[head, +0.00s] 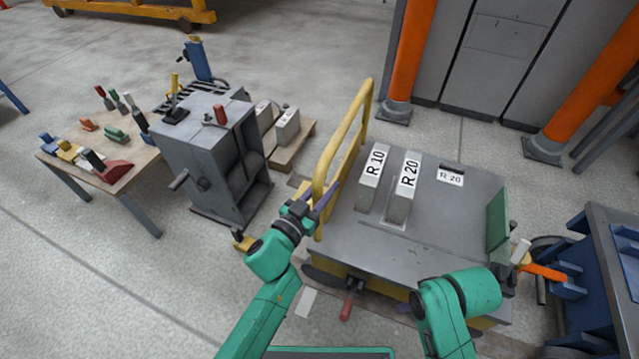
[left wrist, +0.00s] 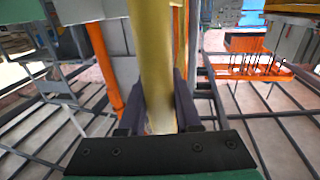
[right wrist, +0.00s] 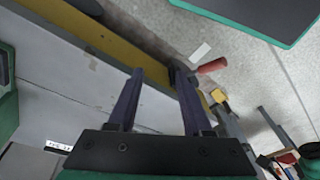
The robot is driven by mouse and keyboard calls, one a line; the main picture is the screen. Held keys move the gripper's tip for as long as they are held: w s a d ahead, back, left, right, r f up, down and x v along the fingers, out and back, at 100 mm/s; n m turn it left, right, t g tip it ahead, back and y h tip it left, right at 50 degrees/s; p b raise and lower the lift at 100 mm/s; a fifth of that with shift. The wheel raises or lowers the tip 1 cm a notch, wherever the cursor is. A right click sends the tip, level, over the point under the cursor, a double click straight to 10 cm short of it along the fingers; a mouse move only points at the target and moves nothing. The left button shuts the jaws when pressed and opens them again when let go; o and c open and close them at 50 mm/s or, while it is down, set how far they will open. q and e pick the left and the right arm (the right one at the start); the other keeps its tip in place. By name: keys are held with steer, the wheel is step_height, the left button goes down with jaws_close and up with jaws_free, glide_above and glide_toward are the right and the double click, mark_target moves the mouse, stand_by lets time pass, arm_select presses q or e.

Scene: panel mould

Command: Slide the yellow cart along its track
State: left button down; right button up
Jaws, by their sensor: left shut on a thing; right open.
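The yellow cart has a grey deck (head: 440,235) and a yellow tubular handle rail (head: 347,135) on its left side. My left gripper (head: 322,202) is shut on the rail's near upright; the yellow tube also stands between the fingers in the left wrist view (left wrist: 152,60). In the right wrist view my right gripper (right wrist: 160,78) is open and empty, with the cart's yellow side (right wrist: 95,40) close by. The track is mostly hidden under the cart.
Blocks marked R 10 (head: 371,178) and R 20 (head: 404,190) stand on the deck. A red-handled lever (head: 347,306) sticks out at the cart's near side. A grey machine (head: 205,160) stands left, a blue bench (head: 615,260) right. Orange posts (head: 408,60) stand behind.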

arm_select(q)
steer(key=shift+f, duration=0.1)
steer(key=c, duration=0.6)
jaws_free()
steer(key=p+v, duration=0.2)
steer(key=v, duration=1.2)
steer(key=shift+s, duration=0.3)
arm_select(e)
step_height(320, 180, down, 6)
steer(key=shift+w+d+f, duration=0.2)
steer(key=shift+w+f, duration=0.05)
steer(key=shift+w, duration=0.15)
